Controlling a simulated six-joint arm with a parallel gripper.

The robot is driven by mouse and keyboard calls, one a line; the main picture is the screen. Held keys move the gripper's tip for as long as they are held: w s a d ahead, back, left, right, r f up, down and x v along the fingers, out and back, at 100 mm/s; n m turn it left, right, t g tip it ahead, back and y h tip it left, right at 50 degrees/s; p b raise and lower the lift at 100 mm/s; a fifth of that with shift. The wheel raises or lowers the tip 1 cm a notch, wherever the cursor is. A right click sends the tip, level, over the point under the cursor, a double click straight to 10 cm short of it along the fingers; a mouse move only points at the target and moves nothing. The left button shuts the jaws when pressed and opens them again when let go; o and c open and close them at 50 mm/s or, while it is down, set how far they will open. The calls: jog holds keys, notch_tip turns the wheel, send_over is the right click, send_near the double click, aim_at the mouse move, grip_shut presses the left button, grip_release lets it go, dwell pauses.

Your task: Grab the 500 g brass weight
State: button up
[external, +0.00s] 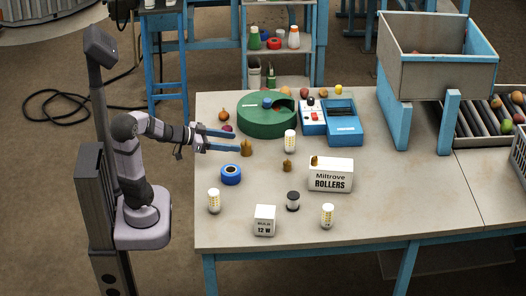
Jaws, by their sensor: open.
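Brass-coloured weights stand on the table. The largest-looking brass weight (247,149) is just right of my gripper's fingertips. A smaller brass weight (287,166) stands to its right and nearer the front. Another small brass piece (315,161) shows at the top left of the white Miltrove Rollers box. Any mass markings are too small to read, so I cannot tell which is 500 g. My gripper (236,142) has blue fingers, is open and empty, and points right over the table's left part. I cannot tell whether a fingertip touches the largest weight.
A green round tray (265,124) and a blue device (343,121) lie behind. A blue tape roll (231,175), the Miltrove Rollers box (331,177), a 12 W box (265,221) and several bulbs stand around. A raised bin (437,62) is at right. The front right table is clear.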

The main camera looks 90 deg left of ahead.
aim_at(248, 143)
jog(key=shift+w+a+f+p, duration=0.1)
jog(key=shift+w+f+p, duration=0.15)
jog(key=shift+w+p, duration=0.25)
jog(key=shift+x, duration=0.9)
jog(key=shift+w+r+p, duration=0.3)
jog(key=shift+r+p, duration=0.05)
jog(key=shift+p, duration=0.85)
jog(key=p, duration=0.4)
jog(key=shift+w+f, duration=0.2)
jog(key=shift+w, duration=0.2)
jog(key=shift+p+x, duration=0.45)
jog(key=shift+x, duration=0.75)
jog(key=shift+s+f, duration=0.1)
jog(key=shift+f, duration=0.1)
jog(key=shift+c, duration=0.7)
grip_shut()
jog(key=shift+r, duration=0.15)
